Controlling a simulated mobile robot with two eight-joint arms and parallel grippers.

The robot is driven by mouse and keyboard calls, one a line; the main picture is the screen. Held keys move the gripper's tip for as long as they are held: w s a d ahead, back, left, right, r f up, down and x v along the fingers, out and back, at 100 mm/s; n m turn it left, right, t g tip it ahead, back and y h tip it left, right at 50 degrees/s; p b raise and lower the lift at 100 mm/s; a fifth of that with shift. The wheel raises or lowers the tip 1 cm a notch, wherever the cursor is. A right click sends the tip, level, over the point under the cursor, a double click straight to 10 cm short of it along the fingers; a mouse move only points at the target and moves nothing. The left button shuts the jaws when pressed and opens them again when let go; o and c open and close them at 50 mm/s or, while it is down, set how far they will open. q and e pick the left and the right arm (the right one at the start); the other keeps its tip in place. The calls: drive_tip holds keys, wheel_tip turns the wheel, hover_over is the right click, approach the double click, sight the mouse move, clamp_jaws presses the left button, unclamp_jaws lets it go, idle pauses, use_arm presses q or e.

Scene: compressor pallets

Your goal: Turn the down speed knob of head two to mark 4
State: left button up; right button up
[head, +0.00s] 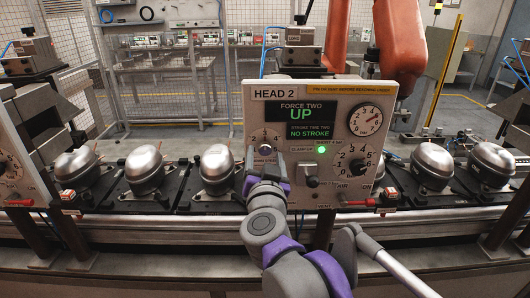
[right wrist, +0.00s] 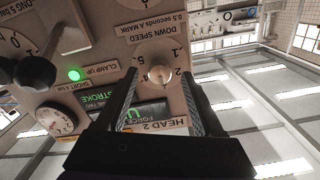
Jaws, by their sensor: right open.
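The HEAD 2 panel (head: 375,100) faces me and reads FORCE TWO, UP, NO STROKE. Its down speed knob (head: 265,149) is a small metallic knob at the panel's left, below the screen. In the right wrist view the knob (right wrist: 159,76) sits under the DOWN SPEED label (right wrist: 153,39), with numbers around it. I cannot tell which mark it points at. My right gripper (right wrist: 160,82) is open, its two fingertips on either side of the knob; contact is unclear. In the head view the right gripper (head: 266,168) partly covers the area below the knob. My left gripper is out of view.
The panel also carries a round gauge (head: 365,120), a larger black knob (head: 357,165), a lit green lamp (head: 321,149) and a black lever knob (head: 312,181). Several metal compressors (head: 145,165) stand on black pallets along the conveyor behind. Another panel (head: 18,165) stands at the left.

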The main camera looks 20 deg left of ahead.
drive_tip(key=shift+x, duration=0.9)
clamp_jaws()
